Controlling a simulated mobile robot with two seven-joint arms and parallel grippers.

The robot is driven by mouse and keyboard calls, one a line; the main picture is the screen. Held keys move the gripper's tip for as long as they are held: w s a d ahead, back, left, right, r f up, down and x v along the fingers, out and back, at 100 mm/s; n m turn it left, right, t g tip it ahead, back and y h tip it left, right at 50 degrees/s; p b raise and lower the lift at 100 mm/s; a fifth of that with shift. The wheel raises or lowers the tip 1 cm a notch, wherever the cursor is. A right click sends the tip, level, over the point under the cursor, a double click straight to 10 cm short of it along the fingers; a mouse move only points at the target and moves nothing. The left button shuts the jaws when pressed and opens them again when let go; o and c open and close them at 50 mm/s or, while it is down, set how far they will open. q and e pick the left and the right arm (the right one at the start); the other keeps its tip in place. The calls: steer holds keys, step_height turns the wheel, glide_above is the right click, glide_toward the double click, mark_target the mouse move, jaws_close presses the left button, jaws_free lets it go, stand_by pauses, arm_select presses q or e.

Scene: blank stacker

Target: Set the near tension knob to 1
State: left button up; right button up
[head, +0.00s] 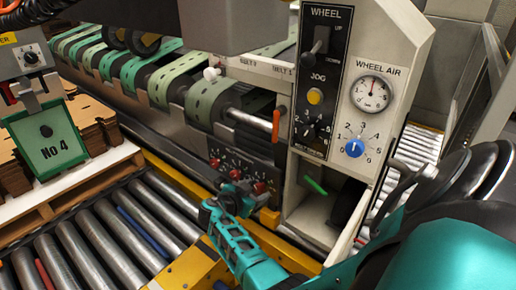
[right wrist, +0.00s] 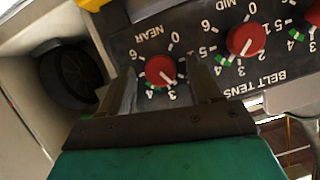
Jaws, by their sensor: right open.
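The near tension knob (right wrist: 160,70) is red and round with a pale pointer line, on a dark panel lettered NEAR, upside down in the right wrist view. Its pointer aims toward the lower right, roughly at the 3; the exact setting is hard to read. A green mark sits by the 4. My right gripper (right wrist: 168,90) is open, one finger on each side of this knob, with gaps visible; I cannot tell how deep the fingers reach. In the head view the right gripper (head: 238,198) is at the knob panel (head: 228,158). My left gripper is out of view.
The red MID knob (right wrist: 246,39) is just beside the right finger, with another red knob at the edge. An orange-yellow block (head: 269,218) and the control cabinet (head: 318,210) stand to the gripper's right. Rollers (head: 102,240) lie to the left.

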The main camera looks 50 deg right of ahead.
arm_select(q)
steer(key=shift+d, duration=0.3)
arm_select(e)
steer(key=shift+d+f, duration=0.1)
steer(key=shift+d, duration=0.05)
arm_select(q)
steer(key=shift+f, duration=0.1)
arm_select(e)
steer(key=shift+c, duration=0.2)
steer(key=c, duration=1)
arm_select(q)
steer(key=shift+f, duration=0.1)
